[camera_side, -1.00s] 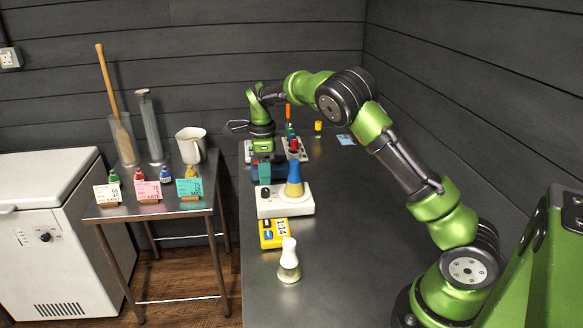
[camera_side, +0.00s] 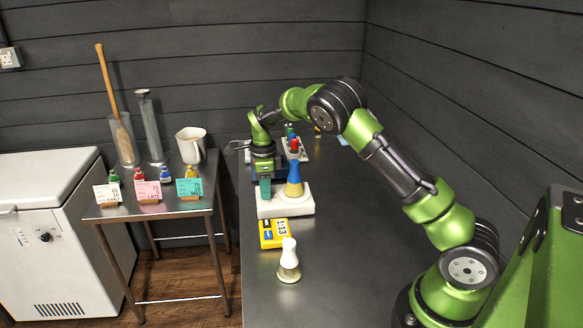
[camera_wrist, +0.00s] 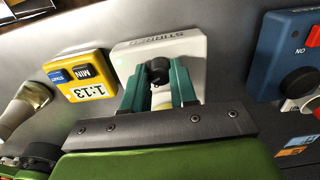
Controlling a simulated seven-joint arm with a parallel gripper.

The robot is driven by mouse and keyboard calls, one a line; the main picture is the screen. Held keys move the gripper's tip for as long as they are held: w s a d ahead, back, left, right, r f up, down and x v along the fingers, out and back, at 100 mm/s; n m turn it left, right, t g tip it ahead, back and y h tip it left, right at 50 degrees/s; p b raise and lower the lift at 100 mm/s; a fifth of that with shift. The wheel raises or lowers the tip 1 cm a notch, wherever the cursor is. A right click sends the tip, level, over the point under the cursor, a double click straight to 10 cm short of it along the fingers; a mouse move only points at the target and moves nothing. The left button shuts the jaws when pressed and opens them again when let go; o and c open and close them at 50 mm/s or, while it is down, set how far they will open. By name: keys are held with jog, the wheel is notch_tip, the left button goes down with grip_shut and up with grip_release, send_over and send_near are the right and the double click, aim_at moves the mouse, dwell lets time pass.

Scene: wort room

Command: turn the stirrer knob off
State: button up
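The stirrer (camera_side: 300,207) is a white box on the bench, with a flask (camera_side: 294,180) with a blue upper part and a yellow lower part standing on it. Its lettered face shows in the wrist view (camera_wrist: 196,48). The black stirrer knob (camera_wrist: 158,69) lies between the teal fingertips of my gripper (camera_wrist: 159,72). A finger stands on either side of the knob, apart from each other; I cannot tell whether they touch it. In the side view my gripper (camera_side: 265,190) points down at the stirrer's left end and hides the knob.
A yellow timer (camera_side: 274,233) reading 1:13 and a white-topped vessel (camera_side: 289,262) stand in front of the stirrer. A blue device (camera_wrist: 290,60) with a black knob and a red switch is close on the other side. The bench's right part is clear.

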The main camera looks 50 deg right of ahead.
grip_shut()
